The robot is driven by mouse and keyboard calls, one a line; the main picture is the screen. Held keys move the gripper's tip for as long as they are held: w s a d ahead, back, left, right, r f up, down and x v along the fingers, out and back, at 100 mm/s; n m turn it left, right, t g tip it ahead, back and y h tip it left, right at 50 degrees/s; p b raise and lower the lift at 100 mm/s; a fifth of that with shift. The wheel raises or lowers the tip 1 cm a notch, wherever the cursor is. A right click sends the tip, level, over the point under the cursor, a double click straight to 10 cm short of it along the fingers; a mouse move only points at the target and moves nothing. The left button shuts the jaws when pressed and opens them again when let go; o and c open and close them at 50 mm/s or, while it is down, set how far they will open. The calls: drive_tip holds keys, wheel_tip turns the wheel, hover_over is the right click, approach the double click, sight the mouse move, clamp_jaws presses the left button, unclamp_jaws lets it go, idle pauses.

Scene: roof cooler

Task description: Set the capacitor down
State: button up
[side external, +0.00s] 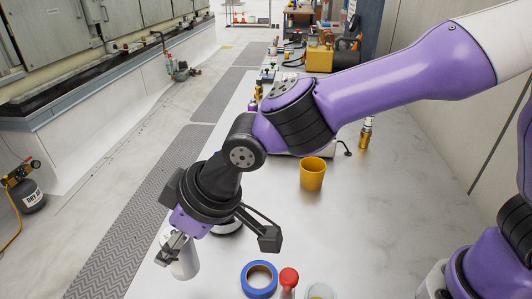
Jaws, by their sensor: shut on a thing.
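The capacitor (184,264) is a pale silvery-white cylinder at the lower left of the side external view, near the left edge of the white table. My gripper (176,247) is shut on its upper part from above. The capacitor looks roughly upright. Its top is partly hidden by my fingers. I cannot tell whether its base touches the table or hangs just above it.
A blue tape roll (259,279), a red-topped item (289,278) and a clear cup (320,291) stand at the front of the table (400,215). A yellow cup (312,174) stands farther back, with a brass canister (366,133) behind it. The table's right side is clear.

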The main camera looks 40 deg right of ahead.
drive_tip(key=shift+w+d+f, duration=0.15)
drive_tip(key=shift+w+f, duration=0.3)
drive_tip(key=shift+f, duration=0.5)
drive_tip(key=shift+w+d+f, duration=0.1)
drive_tip(key=shift+w+f, duration=0.3)
drive_tip(key=shift+f, duration=0.5)
drive_tip(key=shift+w+d+f, duration=0.15)
drive_tip(key=shift+w+f, duration=0.3)
drive_tip(key=shift+f, duration=0.5)
drive_tip(key=shift+f, duration=0.1)
drive_tip(key=o, duration=1.2)
